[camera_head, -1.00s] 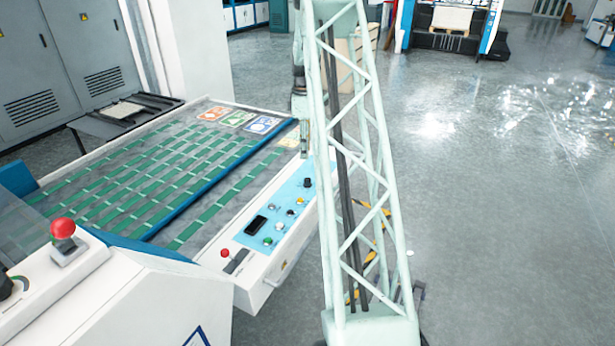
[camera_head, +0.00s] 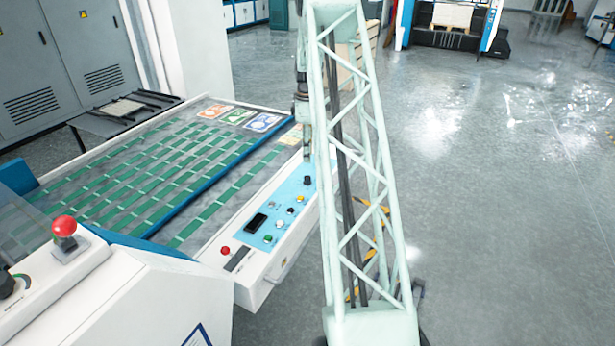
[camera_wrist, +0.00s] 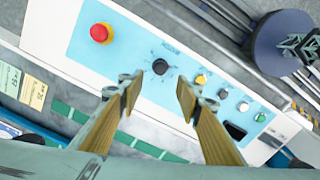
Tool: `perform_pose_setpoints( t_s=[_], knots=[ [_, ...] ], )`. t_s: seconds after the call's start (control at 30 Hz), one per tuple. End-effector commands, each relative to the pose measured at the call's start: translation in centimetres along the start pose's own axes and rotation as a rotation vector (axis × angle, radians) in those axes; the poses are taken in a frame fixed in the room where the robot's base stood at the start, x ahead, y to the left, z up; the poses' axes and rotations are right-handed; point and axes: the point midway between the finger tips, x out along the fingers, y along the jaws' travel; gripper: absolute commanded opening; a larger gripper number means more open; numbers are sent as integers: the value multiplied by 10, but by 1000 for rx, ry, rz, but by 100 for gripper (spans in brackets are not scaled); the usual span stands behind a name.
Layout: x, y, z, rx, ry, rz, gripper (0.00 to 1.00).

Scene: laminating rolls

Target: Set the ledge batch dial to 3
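The batch dial (camera_wrist: 160,67) is a round black knob on the light blue panel (camera_wrist: 122,60) of the machine's ledge. Marks and small lettering surround it, but I cannot read its setting. In the head view the dial (camera_head: 307,181) is at the panel's far end. My gripper (camera_wrist: 158,84) is open in the wrist view, its two tan-padded fingers apart on either side of the dial in the picture. I see no contact with it. In the head view my gripper (camera_head: 307,153) hangs near the dial, partly hidden by my lattice column.
A red button (camera_wrist: 101,33) is left of the dial in the wrist view. Yellow (camera_wrist: 201,79), white and green buttons and a dark display (camera_wrist: 235,131) are to its right. The bed with green strips (camera_head: 150,175) lies beside the ledge. Open floor (camera_head: 500,230) is on the right.

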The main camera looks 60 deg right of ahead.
Motion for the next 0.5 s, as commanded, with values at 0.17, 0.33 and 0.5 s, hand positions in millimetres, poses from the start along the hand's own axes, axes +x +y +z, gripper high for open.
perform_pose_setpoints(
  t_s=[0.17,0.33,0.5],
  knots=[
    [23,-1,0,0,0,-2,32],
    [45,-1,0,0,0,-3,32],
    [68,-1,0,0,0,-3,32]
  ],
)
